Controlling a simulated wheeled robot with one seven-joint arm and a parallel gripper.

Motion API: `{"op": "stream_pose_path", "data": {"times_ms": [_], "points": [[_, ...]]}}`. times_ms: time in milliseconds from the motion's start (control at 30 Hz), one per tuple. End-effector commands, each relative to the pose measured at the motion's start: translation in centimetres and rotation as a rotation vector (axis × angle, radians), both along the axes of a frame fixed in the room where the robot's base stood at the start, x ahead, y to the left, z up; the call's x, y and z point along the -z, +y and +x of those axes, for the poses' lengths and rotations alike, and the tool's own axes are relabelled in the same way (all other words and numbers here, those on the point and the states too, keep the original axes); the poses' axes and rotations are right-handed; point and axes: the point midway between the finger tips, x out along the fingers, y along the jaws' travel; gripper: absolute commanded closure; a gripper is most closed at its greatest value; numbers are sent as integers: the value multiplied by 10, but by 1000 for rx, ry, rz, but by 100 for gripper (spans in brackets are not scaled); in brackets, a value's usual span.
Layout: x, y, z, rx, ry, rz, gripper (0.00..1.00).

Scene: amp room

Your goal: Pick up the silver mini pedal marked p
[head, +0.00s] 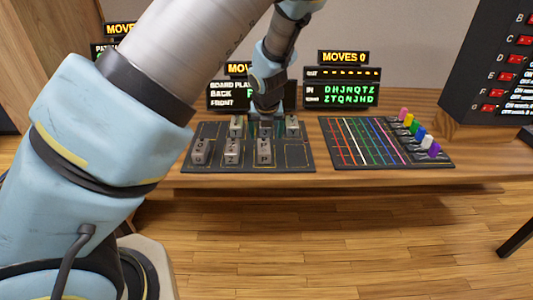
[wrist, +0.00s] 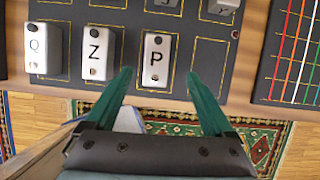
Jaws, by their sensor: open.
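The silver mini pedal marked P (wrist: 156,60) stands in an outlined slot in the front row of the dark pedal board (wrist: 120,18). In the head view the P pedal (head: 264,151) is the rightmost front pedal. My gripper (wrist: 160,85) is open and empty, with its green fingertips on either side of the P pedal's near end in the wrist view. I cannot tell whether they touch it or how high they are above it. In the head view my arm hides part of the board's back row, and the fingers are hard to see.
Pedals Z (wrist: 97,52) and Q (wrist: 43,50) stand left of P. The slot to the right of P is empty. More pedals (head: 292,125) stand in the back row. A panel with coloured lines and plugs (head: 385,143) lies to the right. Screens (head: 341,88) stand behind.

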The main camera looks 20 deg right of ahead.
Motion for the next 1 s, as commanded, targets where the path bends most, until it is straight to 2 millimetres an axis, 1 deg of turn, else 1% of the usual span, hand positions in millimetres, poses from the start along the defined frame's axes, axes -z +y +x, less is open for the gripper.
{"op": "stream_pose_path", "data": {"times_ms": [33, 100, 333, 500, 600, 733, 933, 967, 1000], "points": [[11, 0, 4, 0, 1, 1, 12], [20, -2, 7, 1, 0, 2, 12], [34, -4, 13, 3, 0, 3, 12], [59, -2, 21, 1, 1, 3, 12], [70, -4, 26, 4, 0, 3, 12], [77, -6, 29, 4, 0, 2, 12], [77, -7, 29, 5, 1, 1, 12], [77, -7, 29, 5, 1, 1, 14], [77, -7, 29, 5, 1, 1, 18]]}}
